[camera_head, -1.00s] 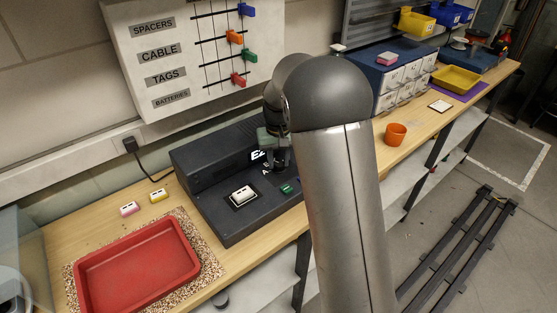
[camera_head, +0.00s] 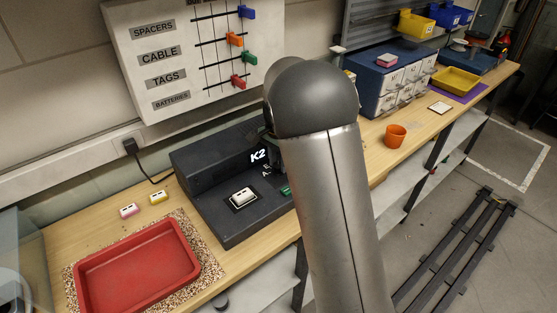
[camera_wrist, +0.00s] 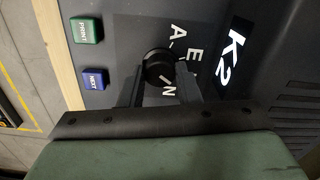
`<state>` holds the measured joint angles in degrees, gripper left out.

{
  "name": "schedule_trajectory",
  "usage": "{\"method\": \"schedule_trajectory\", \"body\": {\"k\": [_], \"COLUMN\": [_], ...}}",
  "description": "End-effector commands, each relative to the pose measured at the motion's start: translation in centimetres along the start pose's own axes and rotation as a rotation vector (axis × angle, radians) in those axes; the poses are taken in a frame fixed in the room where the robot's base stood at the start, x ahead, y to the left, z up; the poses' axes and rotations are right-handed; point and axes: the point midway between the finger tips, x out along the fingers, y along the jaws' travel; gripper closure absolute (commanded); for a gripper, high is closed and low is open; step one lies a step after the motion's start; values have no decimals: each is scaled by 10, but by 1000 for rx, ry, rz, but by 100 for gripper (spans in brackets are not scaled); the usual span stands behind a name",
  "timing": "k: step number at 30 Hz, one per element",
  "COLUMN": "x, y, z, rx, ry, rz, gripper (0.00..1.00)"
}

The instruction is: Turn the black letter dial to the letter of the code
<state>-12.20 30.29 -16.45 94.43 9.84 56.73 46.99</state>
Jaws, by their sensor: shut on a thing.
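The black letter dial (camera_wrist: 157,66) sits on the dark label machine (camera_head: 205,200). The letters A, E and N show around it in the wrist view; its other side is hidden, and I cannot tell which letter its mark points at. My gripper (camera_wrist: 161,84) is shut on the dial, one finger on each side. In the head view my arm hides the dial and most of the gripper. The lit display (camera_wrist: 234,55) reads K2; it also shows in the head view (camera_head: 259,156).
A green PRINT button (camera_wrist: 87,29) and a blue NEXT button (camera_wrist: 94,78) sit beside the dial. A white block (camera_head: 242,196) lies on the machine. A red tray (camera_head: 137,268) stands at left, an orange cup (camera_head: 396,136) at right.

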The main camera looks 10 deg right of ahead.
Motion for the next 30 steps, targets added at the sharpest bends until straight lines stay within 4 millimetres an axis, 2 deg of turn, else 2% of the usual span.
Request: {"method": "schedule_trajectory", "body": {"k": [15, 30], "x": [-2, -1], "y": [-1, -1], "z": [0, 0], "rx": [423, 570], "ry": [2, 1], "rz": [-3, -4], "gripper": [93, 93]}}
